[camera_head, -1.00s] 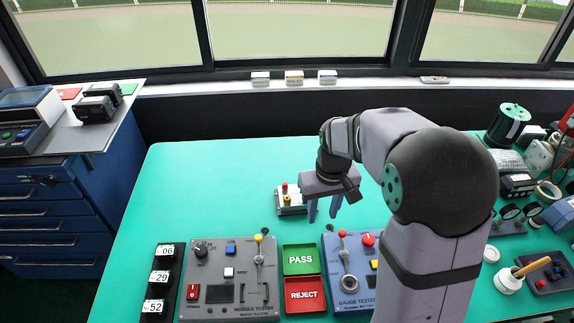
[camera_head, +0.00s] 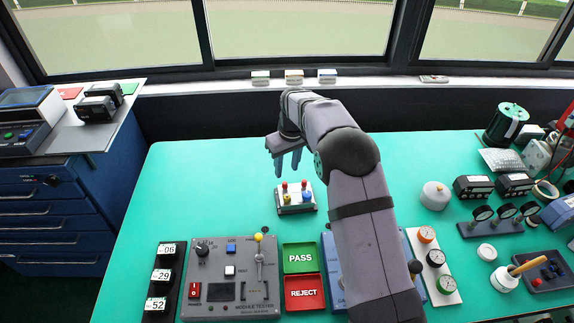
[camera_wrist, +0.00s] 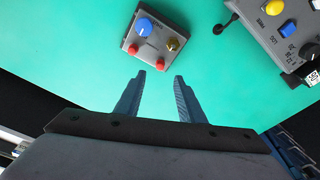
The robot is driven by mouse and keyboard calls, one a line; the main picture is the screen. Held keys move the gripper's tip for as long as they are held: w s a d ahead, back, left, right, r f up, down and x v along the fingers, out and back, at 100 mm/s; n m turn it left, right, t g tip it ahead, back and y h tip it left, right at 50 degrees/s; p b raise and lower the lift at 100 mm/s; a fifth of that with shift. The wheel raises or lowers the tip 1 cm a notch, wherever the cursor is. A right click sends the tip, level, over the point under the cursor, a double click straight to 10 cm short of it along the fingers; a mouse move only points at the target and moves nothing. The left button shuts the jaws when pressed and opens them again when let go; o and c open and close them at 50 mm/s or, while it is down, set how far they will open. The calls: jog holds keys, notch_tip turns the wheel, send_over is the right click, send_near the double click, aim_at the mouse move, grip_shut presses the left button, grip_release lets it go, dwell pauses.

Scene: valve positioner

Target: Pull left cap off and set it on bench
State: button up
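The valve positioner (camera_head: 296,208) is a small grey block standing on the green bench (camera_head: 215,190). Two red caps are on its far side: the left cap (camera_head: 284,186) and the right cap (camera_head: 304,183). A gold knob (camera_head: 287,199) and a blue knob (camera_head: 307,197) are nearer. The wrist view shows the block turned around, with the left cap (camera_wrist: 163,65) beside the gold knob and the right cap (camera_wrist: 132,49) beside the blue one. My gripper (camera_head: 287,172) is open and empty, its fingers pointing down, apart from the caps. Its fingertips (camera_wrist: 160,76) show just below the left cap.
The module tester (camera_head: 228,280) stands nearer on the bench, beside the green PASS tray (camera_head: 300,258) and red REJECT tray (camera_head: 305,293). My arm covers part of the gauge tester (camera_head: 330,270). The bench left of the positioner is clear. Gauges (camera_head: 503,211) stand to the right.

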aim_at(285, 183)
jog(key=shift+w+a+f+p, duration=0.15)
jog(key=shift+f+p, duration=0.25)
jog(key=shift+f, duration=0.8)
jog(key=shift+w+f+p, duration=0.15)
jog(key=shift+f+p, duration=0.2)
jog(key=shift+f, duration=0.8)
jog(key=shift+w+a+f+p, duration=0.15)
jog(key=shift+f+p, duration=0.25)
jog(key=shift+f, duration=0.8)
jog(key=shift+d, duration=0.1)
grip_shut()
